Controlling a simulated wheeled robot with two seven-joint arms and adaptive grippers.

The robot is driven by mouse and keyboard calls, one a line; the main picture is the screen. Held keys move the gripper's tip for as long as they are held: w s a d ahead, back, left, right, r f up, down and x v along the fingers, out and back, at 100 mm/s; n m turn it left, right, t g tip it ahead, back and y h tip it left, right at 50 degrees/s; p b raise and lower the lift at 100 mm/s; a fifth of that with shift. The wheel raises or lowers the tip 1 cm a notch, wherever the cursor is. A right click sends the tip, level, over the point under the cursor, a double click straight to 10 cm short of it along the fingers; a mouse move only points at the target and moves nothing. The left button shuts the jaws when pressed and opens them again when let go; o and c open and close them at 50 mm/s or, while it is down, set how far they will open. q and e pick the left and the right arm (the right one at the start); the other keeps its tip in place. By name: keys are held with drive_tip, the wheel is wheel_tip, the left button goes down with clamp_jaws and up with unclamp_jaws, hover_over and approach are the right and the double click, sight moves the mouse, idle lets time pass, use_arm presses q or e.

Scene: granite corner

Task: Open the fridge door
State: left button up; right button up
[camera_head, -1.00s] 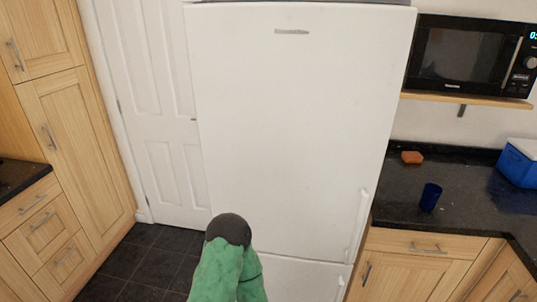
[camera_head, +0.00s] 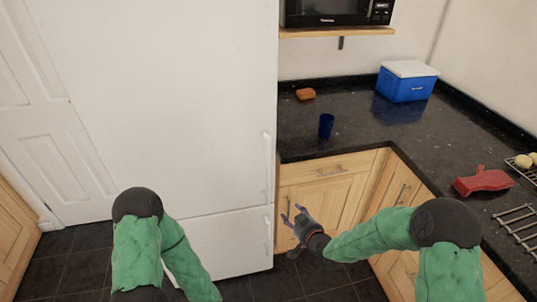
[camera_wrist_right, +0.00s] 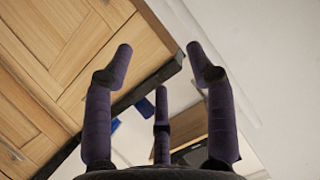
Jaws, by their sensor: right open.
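The white fridge (camera_head: 180,100) stands shut in the head view, with a large upper door and a smaller lower door (camera_head: 225,243). The upper door's vertical handle (camera_head: 267,160) is low on its right edge; the lower door's handle (camera_head: 268,228) is below it. My right gripper (camera_head: 292,217) is open and empty, just right of the fridge and in front of the wooden cabinets, apart from both handles. In the right wrist view its fingers (camera_wrist_right: 160,75) are spread with nothing between them. My left arm comes up at the bottom of the head view; its gripper is out of frame.
A dark counter (camera_head: 370,145) over wooden cabinets (camera_head: 325,190) adjoins the fridge on the right. It bears a blue cup (camera_head: 326,126), an orange sponge (camera_head: 305,94), a blue cooler (camera_head: 407,82) and a red object (camera_head: 483,181). A white door (camera_head: 45,130) is at left. Dark floor shows in front.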

sight(270, 157)
drive_tip(key=w+a+r+n+t+y, duration=0.2)
drive_tip(key=r, duration=0.6)
drive_tip(key=w+a+r+n+t+y, duration=0.1)
drive_tip(key=w+a+r+t, duration=0.15)
drive_tip(key=r, duration=0.55)
drive_tip(key=shift+g, duration=0.25)
drive_tip(key=b+x, duration=0.2)
drive_tip(key=x, duration=0.8)
drive_tip(key=shift+w+a+f, duration=0.15)
drive_tip(key=shift+w, duration=0.1)
clamp_jaws()
